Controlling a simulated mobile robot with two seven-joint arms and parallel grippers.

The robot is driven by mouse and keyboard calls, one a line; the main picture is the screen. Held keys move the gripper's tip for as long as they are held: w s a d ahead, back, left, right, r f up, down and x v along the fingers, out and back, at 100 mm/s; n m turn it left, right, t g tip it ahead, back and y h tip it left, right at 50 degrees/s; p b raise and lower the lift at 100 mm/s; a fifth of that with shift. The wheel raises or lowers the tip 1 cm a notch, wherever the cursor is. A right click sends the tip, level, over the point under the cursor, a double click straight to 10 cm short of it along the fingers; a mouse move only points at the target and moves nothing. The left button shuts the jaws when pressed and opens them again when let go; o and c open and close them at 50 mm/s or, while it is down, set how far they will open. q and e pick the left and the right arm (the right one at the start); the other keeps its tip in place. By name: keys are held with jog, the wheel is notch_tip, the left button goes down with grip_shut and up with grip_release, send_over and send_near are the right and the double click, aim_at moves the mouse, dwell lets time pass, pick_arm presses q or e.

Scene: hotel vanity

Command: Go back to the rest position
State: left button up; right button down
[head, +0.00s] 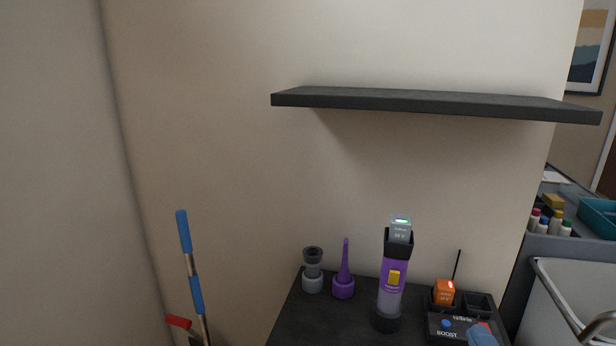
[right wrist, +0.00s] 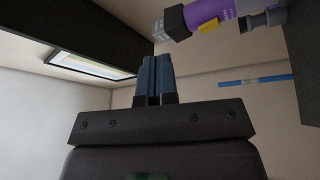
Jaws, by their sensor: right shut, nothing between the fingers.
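My right gripper (head: 481,337) shows only as blue fingertips at the bottom edge of the head view, in front of the charger marked BOOST (head: 447,328). In the right wrist view its two blue fingers (right wrist: 154,78) are pressed together with nothing between them. My left gripper is out of view. A purple and grey handheld vacuum (head: 391,283) stands upright on the dark counter (head: 345,320). It also shows in the right wrist view (right wrist: 205,14), apart from the fingers.
A grey nozzle (head: 312,270) and a purple nozzle (head: 344,286) stand left of the vacuum. An orange battery (head: 444,292) sits in the charger. A dark shelf (head: 430,102) juts out above. A blue-gripped pole (head: 191,265) leans at left. Bottles (head: 543,223) and a teal tray (head: 599,217) lie right.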

jog(key=s+d+f+m+g+h, duration=0.65)
jog(key=s+m+g+h, duration=0.3)
jog(key=m, duration=0.45)
jog(key=s+a+f+g+y, duration=0.3)
jog(key=s+a+f+g, duration=0.1)
jog(key=s, duration=0.3)
jog(key=s+a+f+g+y, duration=0.4)
jog(key=s+a, duration=0.1)
jog(key=s, duration=0.1)
jog(key=w+f+t, duration=0.7)
jog(key=f+t, duration=0.1)
jog(key=f, duration=0.2)
jog(key=shift+d, duration=0.15)
jog(key=shift+w+y, duration=0.1)
jog(key=shift+y, duration=0.15)
